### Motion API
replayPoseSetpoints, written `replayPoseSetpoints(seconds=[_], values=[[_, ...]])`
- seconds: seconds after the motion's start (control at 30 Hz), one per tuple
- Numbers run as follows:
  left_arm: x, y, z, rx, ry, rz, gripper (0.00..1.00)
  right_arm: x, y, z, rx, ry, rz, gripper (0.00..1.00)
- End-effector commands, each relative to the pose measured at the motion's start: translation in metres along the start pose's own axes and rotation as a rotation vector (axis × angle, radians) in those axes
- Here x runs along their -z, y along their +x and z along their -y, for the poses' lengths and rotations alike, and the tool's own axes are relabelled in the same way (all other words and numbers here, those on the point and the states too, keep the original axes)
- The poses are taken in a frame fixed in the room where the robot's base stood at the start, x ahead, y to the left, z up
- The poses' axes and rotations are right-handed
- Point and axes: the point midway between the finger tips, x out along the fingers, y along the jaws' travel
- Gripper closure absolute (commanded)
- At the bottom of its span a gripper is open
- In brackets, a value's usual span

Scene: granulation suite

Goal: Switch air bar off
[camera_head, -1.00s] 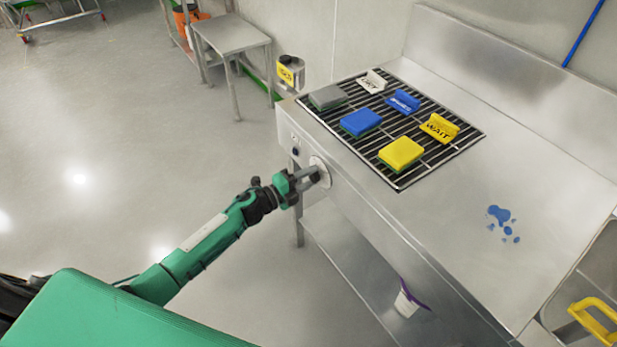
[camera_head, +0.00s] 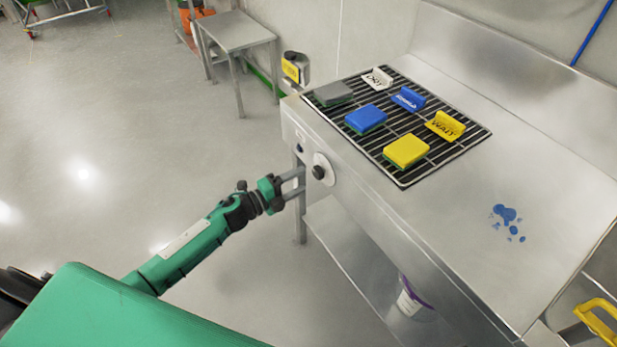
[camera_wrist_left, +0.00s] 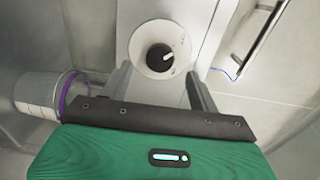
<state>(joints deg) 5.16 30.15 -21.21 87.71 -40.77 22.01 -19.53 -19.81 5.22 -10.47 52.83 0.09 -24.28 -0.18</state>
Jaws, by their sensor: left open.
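The air bar control looks to be a black rotary knob (camera_head: 318,172) on a round pale dial plate (camera_head: 327,165), set in the front panel of the steel bench. In the left wrist view the knob (camera_wrist_left: 160,57) has a white pointer mark aimed toward the upper right; the dial's lettering is too small to read. My left gripper (camera_head: 303,181) is open and empty, its fingers just short of the knob and apart from it. In the left wrist view the two fingers stand below the dial, one to each side. My right gripper is not in view.
The steel bench (camera_head: 440,230) carries a black slatted grate with yellow (camera_head: 406,151), blue (camera_head: 366,119) and grey sponges and small signs. Blue spots stain its top. A white tub with a purple rim (camera_head: 412,298) sits on the lower shelf.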

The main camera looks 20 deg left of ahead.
Motion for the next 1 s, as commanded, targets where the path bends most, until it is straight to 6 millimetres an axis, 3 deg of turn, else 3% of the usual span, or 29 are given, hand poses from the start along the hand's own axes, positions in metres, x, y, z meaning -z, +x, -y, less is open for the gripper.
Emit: replayPoseSetpoints(seconds=[0.2,0.4,0.6,1.0], values=[[0.0,-0.046,-0.003,-0.003,-0.001,0.0,0.39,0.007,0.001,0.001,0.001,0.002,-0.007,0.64],[0.001,-0.073,-0.002,-0.001,-0.001,0.0,0.39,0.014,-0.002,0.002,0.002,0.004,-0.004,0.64],[0.0,-0.084,0.0,0.0,-0.001,-0.001,0.39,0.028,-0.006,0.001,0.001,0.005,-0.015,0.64],[0.0,-0.085,0.0,0.0,-0.001,0.0,0.39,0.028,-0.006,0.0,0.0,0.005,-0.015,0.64]])
